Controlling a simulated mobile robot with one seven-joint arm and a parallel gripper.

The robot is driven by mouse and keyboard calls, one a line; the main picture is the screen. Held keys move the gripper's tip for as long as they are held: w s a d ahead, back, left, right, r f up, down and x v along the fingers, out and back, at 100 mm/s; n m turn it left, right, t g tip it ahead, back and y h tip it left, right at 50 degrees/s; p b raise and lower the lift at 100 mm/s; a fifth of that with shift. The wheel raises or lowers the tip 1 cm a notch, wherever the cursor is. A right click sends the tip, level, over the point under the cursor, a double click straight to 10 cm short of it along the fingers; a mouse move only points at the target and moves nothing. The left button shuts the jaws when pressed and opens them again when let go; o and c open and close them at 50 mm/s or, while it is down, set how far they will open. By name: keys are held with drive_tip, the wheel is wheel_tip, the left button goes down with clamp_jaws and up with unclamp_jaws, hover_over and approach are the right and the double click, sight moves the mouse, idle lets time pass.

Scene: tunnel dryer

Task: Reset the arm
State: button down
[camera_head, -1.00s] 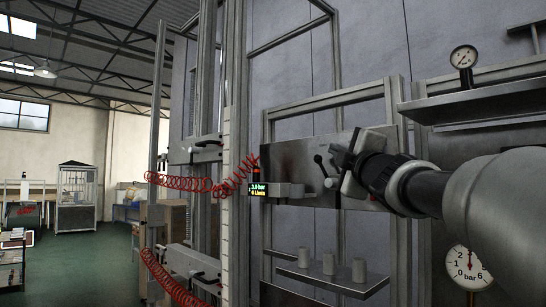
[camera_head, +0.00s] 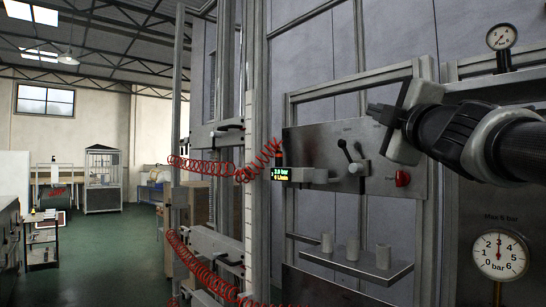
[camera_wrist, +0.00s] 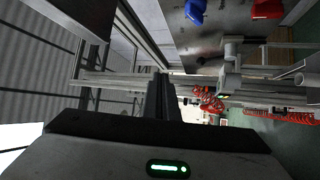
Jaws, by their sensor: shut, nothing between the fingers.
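My gripper (camera_head: 372,112) is at the right in the head view, at the end of my dark arm, in front of the upper right of a metal control panel (camera_head: 312,149). It is shut and empty. In the wrist view the shut gripper (camera_wrist: 160,80) points away above the dark housing with a green light. A red button (camera_head: 402,178) is on the panel to the right of the lever.
A shelf (camera_head: 356,263) with grey cylinders sits below the panel. Gauges (camera_head: 500,254) are at the right. Red coiled hoses (camera_head: 200,166) hang by the frame posts at the left. A small lit display (camera_head: 280,174) is beside the panel. Green floor is open at the far left.

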drive_tip(key=s+f+m+g+h, duration=0.1)
drive_tip(key=s+f+m+g, duration=0.2)
drive_tip(key=f, duration=0.5)
drive_tip(key=s+f+m+g+h, duration=0.1)
drive_tip(key=f+m+g+h, duration=0.1)
drive_tip(key=f+m, duration=0.5)
drive_tip(key=s+f+m+g+h, duration=0.1)
drive_tip(key=s+f+m+g, duration=0.15)
drive_tip(key=f, duration=0.75)
drive_tip(key=s+a+f+m+g+y, duration=0.1)
drive_tip(key=s+a+f+g, duration=0.3)
drive_tip(key=s+f, duration=0.4)
drive_tip(key=s+a+f+m+g+y, duration=0.2)
drive_tip(key=s+a+f+g, duration=0.2)
drive_tip(key=s+f, duration=0.5)
wheel_tip(320, 180, down, 6)
drive_tip(key=shift+s+a+r, duration=0.1)
drive_tip(key=shift+s+a, duration=0.05)
drive_tip(key=shift+a, duration=0.4)
